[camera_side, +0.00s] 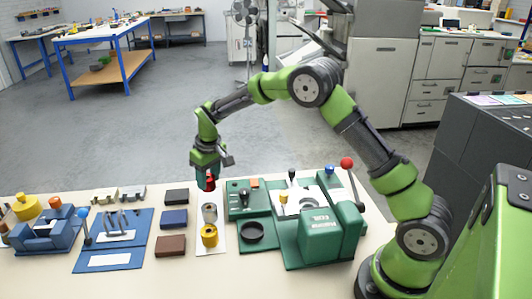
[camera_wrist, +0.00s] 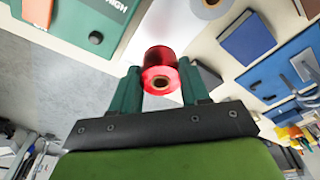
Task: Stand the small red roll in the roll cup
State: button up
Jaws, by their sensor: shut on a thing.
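The small red roll (camera_side: 210,184) is in my gripper (camera_side: 207,179), held in the air above the far end of a white strip (camera_side: 218,246). In the wrist view the red roll (camera_wrist: 160,66) sits between the two green fingers of my gripper (camera_wrist: 160,78), its end with a dark-centred hole towards the camera. A black round ring or cup (camera_side: 252,231), which looks like the roll cup, stands on a green plate to the right of the strip. It is below and right of my gripper, apart from the roll.
A silver roll (camera_side: 209,213) and a gold roll (camera_side: 209,237) stand on the strip, close below my gripper. A green machine (camera_side: 325,235) with a red-knobbed lever (camera_side: 347,163) rises at right. Dark blocks (camera_side: 174,218) and blue fixtures (camera_side: 115,225) lie at left.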

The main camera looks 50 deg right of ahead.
aim_at(209, 178)
jog(key=shift+r, duration=1.85)
jog(key=shift+r, duration=0.45)
jog(key=s+a+r+n, duration=0.1)
jog(key=s+a+n, duration=0.1)
jog(key=s, duration=0.6)
jog(key=s+a+r+n, duration=0.1)
jog(key=s+a, duration=0.1)
jog(key=s, duration=0.6)
jog(key=shift+n+y, duration=0.4)
jog(key=shift+n, duration=0.4)
jog(key=shift+s+f, duration=0.55)
jog(key=shift+f, duration=0.85)
jog(key=shift+s+f, duration=0.6)
jog(key=shift+f, duration=0.75)
jog(key=shift+s+f, duration=0.55)
jog(key=shift+f, duration=0.85)
jog(key=shift+f, duration=0.6)
